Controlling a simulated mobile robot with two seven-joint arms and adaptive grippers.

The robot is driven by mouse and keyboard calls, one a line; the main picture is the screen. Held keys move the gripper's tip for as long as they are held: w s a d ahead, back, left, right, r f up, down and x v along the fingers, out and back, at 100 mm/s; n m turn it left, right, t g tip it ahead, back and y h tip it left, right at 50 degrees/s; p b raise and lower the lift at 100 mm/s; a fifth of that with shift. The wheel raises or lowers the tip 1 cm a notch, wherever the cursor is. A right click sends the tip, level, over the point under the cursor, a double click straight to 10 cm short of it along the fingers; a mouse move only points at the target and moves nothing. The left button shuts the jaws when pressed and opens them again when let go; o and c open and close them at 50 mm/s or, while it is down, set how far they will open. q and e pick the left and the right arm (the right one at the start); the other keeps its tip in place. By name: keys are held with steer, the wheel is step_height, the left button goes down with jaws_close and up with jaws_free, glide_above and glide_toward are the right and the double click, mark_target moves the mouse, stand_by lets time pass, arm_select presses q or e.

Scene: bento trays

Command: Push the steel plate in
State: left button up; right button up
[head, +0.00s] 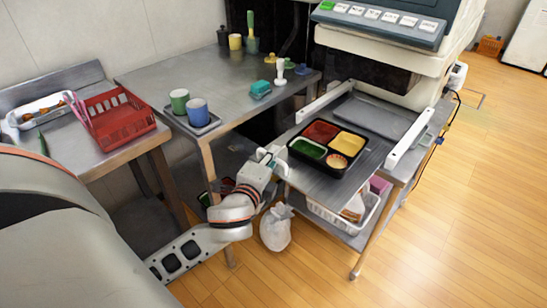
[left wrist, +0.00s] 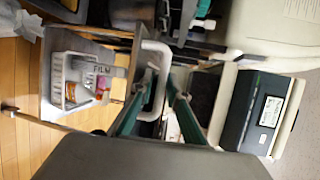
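The steel plate (head: 318,182) is pulled out in front of the sealing machine. A black bento tray (head: 296,155) lies on it with red, yellow and green compartments and a small round cup. My left gripper (head: 272,157) is at the plate's front left edge, by a white handle. In the left wrist view its two fingers (left wrist: 160,80) close in on the bar of the white handle (left wrist: 156,102), and it appears shut on it. The exact finger contact is partly hidden. My right gripper is not in view.
White rails (head: 405,140) flank the plate, below the sealing machine (head: 395,60). A white basket (head: 345,218) stands on the shelf underneath. A steel table (head: 190,83) at left holds cups and a teal item. A white bag (head: 276,228) sits on the floor.

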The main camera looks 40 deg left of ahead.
arm_select(q)
jaws_close()
steer(key=shift+w, duration=0.1)
